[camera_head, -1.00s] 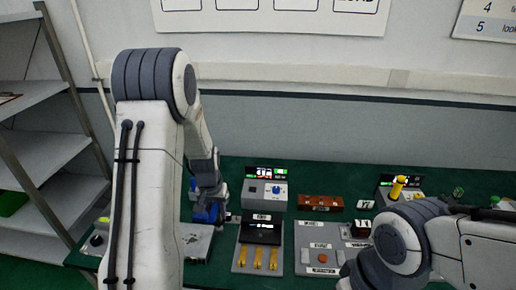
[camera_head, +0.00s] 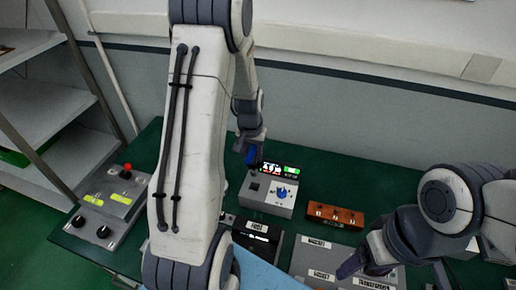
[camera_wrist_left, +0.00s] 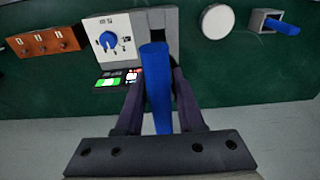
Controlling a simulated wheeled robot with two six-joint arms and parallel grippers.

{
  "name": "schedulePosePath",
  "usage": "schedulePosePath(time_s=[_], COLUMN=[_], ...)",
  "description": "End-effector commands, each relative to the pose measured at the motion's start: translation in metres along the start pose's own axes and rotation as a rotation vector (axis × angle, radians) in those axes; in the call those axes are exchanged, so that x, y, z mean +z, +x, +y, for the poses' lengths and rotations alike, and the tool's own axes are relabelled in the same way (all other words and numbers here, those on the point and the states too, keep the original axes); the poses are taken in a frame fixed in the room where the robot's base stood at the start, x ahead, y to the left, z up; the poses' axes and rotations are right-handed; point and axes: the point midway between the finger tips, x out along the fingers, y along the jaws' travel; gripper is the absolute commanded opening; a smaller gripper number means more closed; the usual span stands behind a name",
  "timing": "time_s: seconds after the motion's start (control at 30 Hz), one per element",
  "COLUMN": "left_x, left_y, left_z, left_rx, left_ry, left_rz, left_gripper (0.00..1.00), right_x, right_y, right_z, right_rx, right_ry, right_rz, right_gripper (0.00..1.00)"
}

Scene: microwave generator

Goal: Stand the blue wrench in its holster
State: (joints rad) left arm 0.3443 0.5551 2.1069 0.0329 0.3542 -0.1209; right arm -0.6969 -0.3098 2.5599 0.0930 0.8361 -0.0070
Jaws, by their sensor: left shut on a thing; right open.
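My left gripper (camera_head: 252,152) is shut on a long blue bar, which I take to be the blue wrench (camera_wrist_left: 156,88). In the left wrist view the bar runs between the two fingers, over a grey box. In the head view only a bit of blue shows at the fingertips, above the back of the table. A small grey square holder (camera_wrist_left: 259,21) with a blue piece (camera_wrist_left: 283,27) in it lies at the right of the wrist view; I cannot tell if it is the holster. My right gripper (camera_head: 393,274) is open and empty over the front panels.
A grey box with a blue knob (camera_head: 284,192) and a lit display (camera_head: 272,168) stands below my left gripper. An orange-brown block (camera_head: 335,215) is to its right. A panel with a red button (camera_head: 125,172) is at left. Green table shows bare behind the boxes.

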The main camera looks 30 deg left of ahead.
Motion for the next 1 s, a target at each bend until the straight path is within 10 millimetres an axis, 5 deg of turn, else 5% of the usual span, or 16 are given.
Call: schedulePosePath(time_s=[1.0], left_x=[0.007], left_y=[0.060], left_z=[0.000], left_rx=[0.000], left_ry=[0.000], left_rz=[0.002], left_gripper=[0.00], right_x=[0.003], right_y=[0.049], right_z=[0.004], right_rx=[0.000], right_ry=[0.009], right_rz=[0.000], right_gripper=[0.74])
